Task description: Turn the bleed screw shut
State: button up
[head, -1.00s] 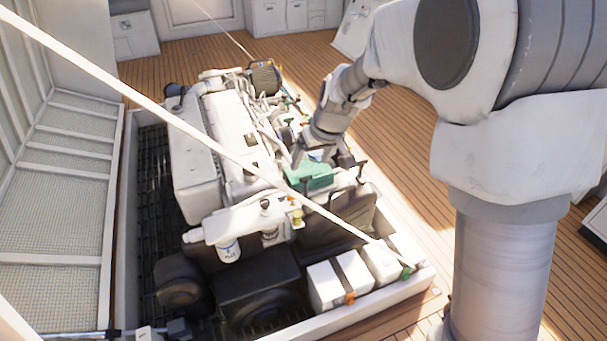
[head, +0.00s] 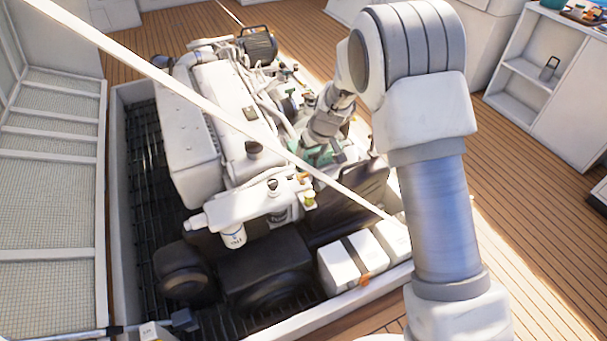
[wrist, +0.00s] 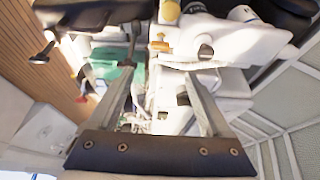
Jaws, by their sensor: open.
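My gripper (wrist: 161,74) is open and empty in the wrist view, its two fingers spread wide over the engine. In the head view my gripper (head: 308,150) is low over the right side of the engine, by the green part, its fingertips mostly hidden. A small orange fitting (wrist: 159,46) sits on the white filter bracket (wrist: 225,42), just beyond the fingertips and apart from them. It may be the bleed screw, but I cannot tell for sure. The bracket (head: 250,205) also shows in the head view, at the engine's near end, with a yellow-green bowl (head: 310,200) at its right.
The white engine (head: 215,110) stands in an open hatch. A pale rod (head: 140,65) crosses the head view. White boxes (head: 345,266) stand near the front. Deck (head: 510,190) is clear at right.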

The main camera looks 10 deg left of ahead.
aim_at(303, 174)
jog(key=b+x, duration=0.4)
jog(key=x, duration=1.1)
jog(key=shift+f, duration=0.2)
grip_shut()
